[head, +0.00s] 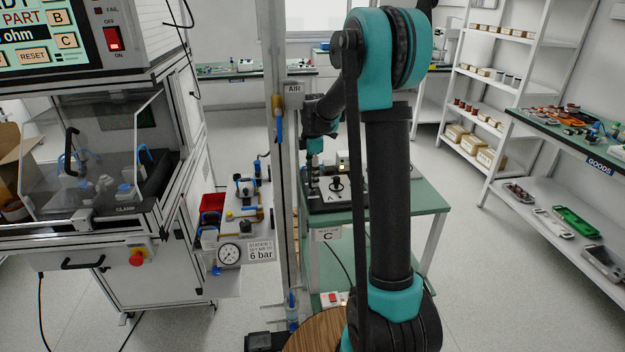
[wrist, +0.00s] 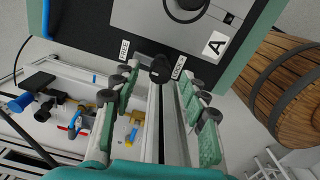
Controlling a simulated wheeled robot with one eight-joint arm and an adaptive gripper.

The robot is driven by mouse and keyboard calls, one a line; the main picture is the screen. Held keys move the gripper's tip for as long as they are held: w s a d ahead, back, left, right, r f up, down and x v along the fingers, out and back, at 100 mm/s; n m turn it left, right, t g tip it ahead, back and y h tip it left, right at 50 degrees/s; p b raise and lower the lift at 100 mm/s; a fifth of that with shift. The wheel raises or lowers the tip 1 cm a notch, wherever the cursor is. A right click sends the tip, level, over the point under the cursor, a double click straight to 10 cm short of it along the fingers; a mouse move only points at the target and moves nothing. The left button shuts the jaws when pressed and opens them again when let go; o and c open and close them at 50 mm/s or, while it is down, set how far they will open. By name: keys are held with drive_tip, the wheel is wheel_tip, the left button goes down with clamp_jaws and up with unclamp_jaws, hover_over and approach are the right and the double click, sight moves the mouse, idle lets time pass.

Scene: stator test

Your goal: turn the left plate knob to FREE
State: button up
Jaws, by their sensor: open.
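A small black knob (wrist: 160,68) sits at the plate's edge in the wrist view, between a FREE label (wrist: 124,48) and a second label (wrist: 178,67) that is hard to read. The grey plate (wrist: 150,18) has a large A label (wrist: 214,44) and a dark round part. My gripper (wrist: 157,80) is open, with its green fingers either side of the knob and visible gaps to it. In the head view my gripper (head: 313,183) points down at the left of the plate on the green table (head: 400,195); the knob cannot be made out there.
A wooden barrel (wrist: 285,80) shows at the right of the wrist view. A valve panel (head: 245,205) with a gauge (head: 229,254) stands left of the table, beyond a post (head: 287,150). Shelves (head: 580,225) stand at the right, with clear floor between.

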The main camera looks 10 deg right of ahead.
wheel_tip(320, 180, up, 10)
drive_tip(key=shift+r, duration=0.2)
drive_tip(key=shift+s, duration=0.1)
drive_tip(key=s+d+f+m+t, duration=0.1)
drive_tip(key=s+f+m, duration=0.4)
drive_tip(key=s, duration=0.5)
drive_tip(key=s+d+f+m+t, duration=0.1)
drive_tip(key=s+d+f+m, duration=0.1)
drive_tip(key=s+f+m, duration=0.4)
drive_tip(key=s+d+f+m+t, duration=0.1)
drive_tip(key=s+f+m, duration=0.4)
drive_tip(key=s, duration=1)
drive_tip(key=m+t, duration=0.1)
drive_tip(key=m, duration=0.2)
drive_tip(key=shift+d+f+m, duration=0.25)
drive_tip(key=shift+d+m, duration=0.05)
drive_tip(key=shift+w, duration=0.1)
